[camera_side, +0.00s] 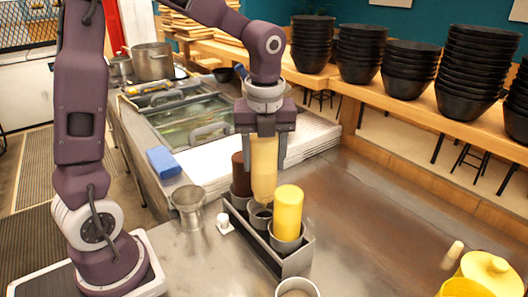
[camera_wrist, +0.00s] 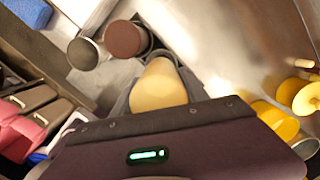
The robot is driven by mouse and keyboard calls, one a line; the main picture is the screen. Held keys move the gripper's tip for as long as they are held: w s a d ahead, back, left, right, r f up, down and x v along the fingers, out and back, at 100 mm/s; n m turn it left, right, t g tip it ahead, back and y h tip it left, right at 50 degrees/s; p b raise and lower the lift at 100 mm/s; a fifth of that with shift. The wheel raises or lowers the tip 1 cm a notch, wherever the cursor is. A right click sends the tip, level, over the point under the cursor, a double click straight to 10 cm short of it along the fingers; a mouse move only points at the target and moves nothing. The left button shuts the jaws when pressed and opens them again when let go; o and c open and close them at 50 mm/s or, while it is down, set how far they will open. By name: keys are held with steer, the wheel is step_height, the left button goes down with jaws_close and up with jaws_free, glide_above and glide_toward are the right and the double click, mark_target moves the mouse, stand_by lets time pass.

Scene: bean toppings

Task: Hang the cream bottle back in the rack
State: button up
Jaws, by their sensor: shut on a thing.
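The cream bottle (camera_side: 264,166) is held upright, nozzle down, in my gripper (camera_side: 266,142), which is shut on it. Its lower end is just above or at the middle ring of the rack (camera_side: 296,262); I cannot tell whether it has entered. In the wrist view the cream bottle (camera_wrist: 160,86) shows in front of my gripper (camera_wrist: 160,100). The rack is a grey metal holder with round rings. A brown bottle (camera_side: 240,176) hangs in its far ring and a yellow bottle (camera_side: 288,207) in its near ring.
A metal cup (camera_side: 188,205) and a small white item (camera_side: 223,222) stand left of the rack. A bowl (camera_side: 297,289) is in front. Black bowl stacks (camera_side: 404,68) line the back shelf.

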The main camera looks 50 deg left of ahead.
mark_target(264, 189)
steer(key=shift+f, duration=0.75)
steer(key=shift+f, duration=2.1)
steer(key=shift+f, duration=1.35)
steer(key=o, duration=0.8)
steer(key=shift+o, duration=0.3)
steer(key=o, duration=0.3)
steer(key=shift+o, duration=0.2)
